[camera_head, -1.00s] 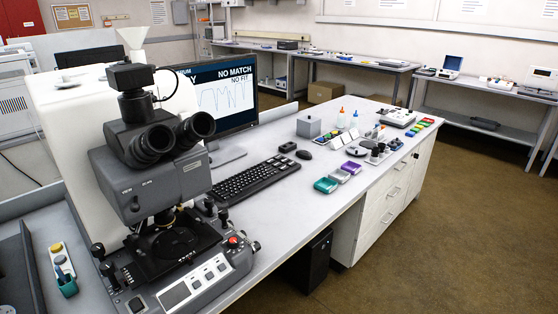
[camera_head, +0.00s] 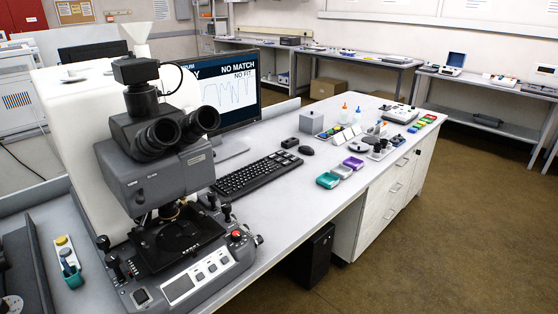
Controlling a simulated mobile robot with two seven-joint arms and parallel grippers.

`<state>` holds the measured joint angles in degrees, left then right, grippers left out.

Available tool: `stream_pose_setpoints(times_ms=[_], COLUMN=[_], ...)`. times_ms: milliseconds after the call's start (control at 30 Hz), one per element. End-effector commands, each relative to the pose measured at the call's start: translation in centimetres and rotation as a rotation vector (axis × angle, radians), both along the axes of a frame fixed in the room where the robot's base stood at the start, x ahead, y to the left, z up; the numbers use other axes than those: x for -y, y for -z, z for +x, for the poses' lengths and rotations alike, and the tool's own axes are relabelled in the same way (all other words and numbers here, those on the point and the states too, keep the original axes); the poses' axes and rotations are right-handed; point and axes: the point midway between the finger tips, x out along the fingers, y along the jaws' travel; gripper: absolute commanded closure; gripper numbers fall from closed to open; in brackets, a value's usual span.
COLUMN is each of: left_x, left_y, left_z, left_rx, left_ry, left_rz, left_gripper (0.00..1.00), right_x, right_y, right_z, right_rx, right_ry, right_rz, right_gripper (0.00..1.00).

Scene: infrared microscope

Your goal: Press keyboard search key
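A black keyboard (camera_head: 258,173) lies on the white bench, between the microscope and the mouse. Its keys are too small to tell the search key apart. The monitor (camera_head: 238,92) behind it shows "NO MATCH", "NO FIT" and a blue curve. The infrared microscope (camera_head: 150,180), with black eyepieces and a control base, stands at the left and hides part of the monitor. Neither of my grippers can be made out in the view.
A black mouse (camera_head: 306,150) and a small dark object (camera_head: 290,142) lie right of the keyboard. Green, grey and purple trays (camera_head: 341,171), bottles and a grey box (camera_head: 312,121) stand farther right. Bare bench lies in front of the keyboard. A black computer tower (camera_head: 318,252) stands below.

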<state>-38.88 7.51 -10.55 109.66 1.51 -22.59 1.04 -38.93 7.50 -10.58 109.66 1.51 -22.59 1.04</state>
Motion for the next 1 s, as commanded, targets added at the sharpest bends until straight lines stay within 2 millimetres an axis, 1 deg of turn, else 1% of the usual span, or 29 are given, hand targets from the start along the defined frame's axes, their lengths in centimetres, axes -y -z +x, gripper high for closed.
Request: stream_pose_setpoints(times_ms=[33, 167, 1000], left_x=[-0.01, -0.01, -0.01], left_y=[0.0, -0.01, -0.02], left_z=[0.02, 0.02, 0.04], left_rx=[0.0, 0.0, 0.001], left_ry=[0.0, 0.0, 0.0], left_rz=[0.0, 0.0, 0.0], left_gripper=[0.19, 0.19, 0.19], right_x=[0.01, 0.01, 0.04], right_y=[-0.01, -0.01, -0.02], right_z=[0.02, 0.02, 0.06], right_rx=[0.0, 0.0, 0.001], right_ry=[0.0, 0.0, 0.0], right_rz=[0.0, 0.0, -0.001], right_gripper=[0.86, 1.0, 1.0])
